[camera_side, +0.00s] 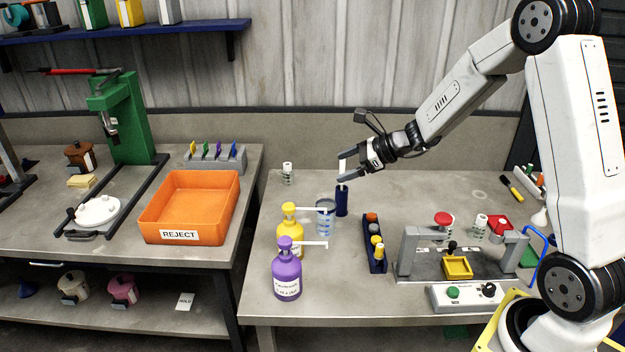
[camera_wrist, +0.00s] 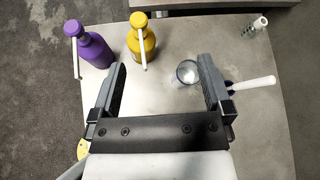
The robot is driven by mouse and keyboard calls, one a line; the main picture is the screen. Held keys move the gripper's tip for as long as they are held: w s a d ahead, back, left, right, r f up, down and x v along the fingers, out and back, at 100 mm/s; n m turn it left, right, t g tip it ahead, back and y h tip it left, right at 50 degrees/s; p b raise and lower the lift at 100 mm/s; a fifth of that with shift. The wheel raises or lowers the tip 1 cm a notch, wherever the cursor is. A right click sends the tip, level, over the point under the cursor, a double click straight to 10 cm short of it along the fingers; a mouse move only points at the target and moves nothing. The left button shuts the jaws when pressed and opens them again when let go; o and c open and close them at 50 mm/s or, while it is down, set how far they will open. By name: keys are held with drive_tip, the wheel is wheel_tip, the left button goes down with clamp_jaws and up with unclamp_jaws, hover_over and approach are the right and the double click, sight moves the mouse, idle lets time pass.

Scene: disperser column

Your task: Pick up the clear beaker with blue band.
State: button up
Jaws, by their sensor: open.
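The clear beaker with blue band (camera_side: 325,221) stands upright on the right-hand bench, beside the yellow pump bottle. In the wrist view the beaker (camera_wrist: 187,73) shows from above, between the finger lines but nearer the right finger. My gripper (camera_side: 343,168) is open and empty, above the bench and up and to the right of the beaker in the side view. Its two fingers also show spread apart in the wrist view (camera_wrist: 162,82). Nothing touches the beaker that I can see, though the yellow bottle's spout reaches close to its rim.
A yellow pump bottle (camera_side: 290,236) and a purple pump bottle (camera_side: 287,277) stand left of the beaker. A dark blue holder (camera_side: 341,202) with a white-handled item stands close right. A vial rack (camera_side: 374,245) and a press fixture (camera_side: 460,262) lie further right. A small vial (camera_side: 288,174) stands behind.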

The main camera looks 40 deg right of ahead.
drive_tip(key=w+d+m+t+h, duration=0.2)
drive_tip(key=w+d+m+t, duration=0.1)
drive_tip(key=d+m, duration=0.25)
approach(335, 213)
drive_tip(key=shift+n+y, duration=0.4)
drive_tip(key=shift+n, duration=0.05)
drive_tip(key=x, duration=0.5)
drive_tip(key=shift+w, duration=0.2)
drive_tip(key=shift+x, duration=1.3)
drive_tip(key=shift+x, duration=2.6)
drive_tip(key=shift+f, duration=0.1)
drive_tip(key=shift+d, duration=0.1)
drive_tip(key=c, duration=1.2)
